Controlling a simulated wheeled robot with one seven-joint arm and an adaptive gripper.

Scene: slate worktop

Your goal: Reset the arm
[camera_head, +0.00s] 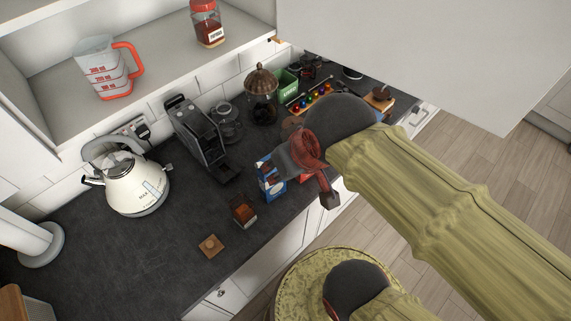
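My arm comes in from the right side of the view, over the worktop's front edge. My gripper (328,194), at the end of the dark red and grey wrist, hangs above the front edge of the slate worktop (160,260). Its fingers are small and partly hidden by the wrist, so I cannot tell whether they are open or shut. I see nothing clearly held in it. A blue carton (268,186) stands just left of the gripper, partly covered by the wrist.
A jar with brown contents (243,212) and a small wooden square (210,245) sit near the front edge. A cream kettle (136,188), a coffee machine (200,137) and a domed jar (262,88) stand farther back. A shelf above holds a measuring jug (106,68).

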